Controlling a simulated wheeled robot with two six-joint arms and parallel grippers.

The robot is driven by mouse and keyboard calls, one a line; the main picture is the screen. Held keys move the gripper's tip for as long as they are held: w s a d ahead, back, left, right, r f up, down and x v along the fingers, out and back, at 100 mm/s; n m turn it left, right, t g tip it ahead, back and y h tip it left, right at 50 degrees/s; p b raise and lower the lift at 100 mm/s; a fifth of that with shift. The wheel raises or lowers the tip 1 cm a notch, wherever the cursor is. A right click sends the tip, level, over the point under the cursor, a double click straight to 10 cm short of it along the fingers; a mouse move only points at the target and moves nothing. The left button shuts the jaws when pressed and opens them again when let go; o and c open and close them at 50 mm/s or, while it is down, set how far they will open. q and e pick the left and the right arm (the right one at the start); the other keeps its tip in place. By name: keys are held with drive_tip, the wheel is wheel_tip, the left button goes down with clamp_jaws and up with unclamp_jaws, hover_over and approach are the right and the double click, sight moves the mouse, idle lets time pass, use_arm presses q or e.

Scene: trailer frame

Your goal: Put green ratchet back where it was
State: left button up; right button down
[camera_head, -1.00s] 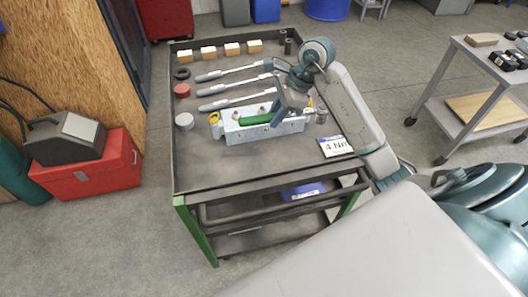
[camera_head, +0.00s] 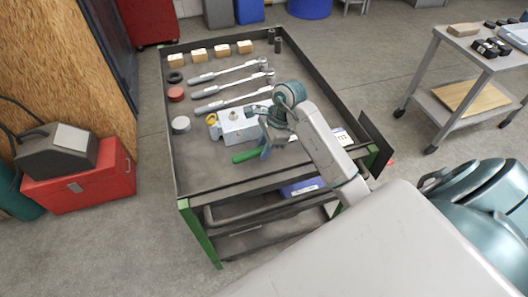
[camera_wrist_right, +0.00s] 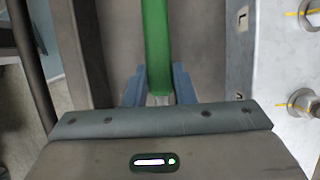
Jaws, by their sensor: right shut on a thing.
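The green ratchet (camera_head: 244,156) is in my right gripper (camera_head: 266,152), low in front of the metal fixture block and near the front of the cart. Its green handle (camera_wrist_right: 157,45) runs up between the two blue fingers (camera_wrist_right: 158,90) in the right wrist view. The rest of the ratchet is hidden by the gripper. Whether it touches the cart top I cannot tell. The silver fixture block (camera_head: 230,130), with bolts on top, stands just behind the gripper and shows at the right in the wrist view (camera_wrist_right: 275,75). My left gripper is not in view.
Several silver wrenches (camera_head: 224,74) lie behind the block on the dark cart (camera_head: 205,178). Wooden blocks (camera_head: 221,51) line the back; a red disc (camera_head: 176,94) and a grey disc (camera_head: 181,124) are at left. The cart's front left is clear. A white card (camera_head: 342,136) is partly hidden.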

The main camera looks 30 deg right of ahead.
wheel_tip(320, 180, down, 2)
drive_tip(key=shift+a+f, duration=0.1)
drive_tip(key=shift+f, duration=0.25)
drive_tip(key=c, duration=1.5)
unclamp_jaws()
drive_tip(key=shift+w, duration=0.1)
drive_tip(key=o, duration=0.3)
drive_tip(key=shift+r, duration=0.25)
drive_tip(key=shift+d+r, duration=0.2)
drive_tip(key=b+v, duration=0.1)
drive_tip(key=v, duration=0.6)
drive_tip(key=shift+b, duration=0.4)
drive_tip(key=p+v, duration=0.2)
drive_tip(key=v, duration=0.1)
drive_tip(key=shift+w+r, duration=0.1)
drive_tip(key=shift+w, duration=0.05)
drive_tip(key=shift+d+r, duration=0.15)
drive_tip(key=shift+r, duration=0.2)
drive_tip(key=shift+s+d+r, duration=0.1)
drive_tip(key=shift+s+r, duration=0.2)
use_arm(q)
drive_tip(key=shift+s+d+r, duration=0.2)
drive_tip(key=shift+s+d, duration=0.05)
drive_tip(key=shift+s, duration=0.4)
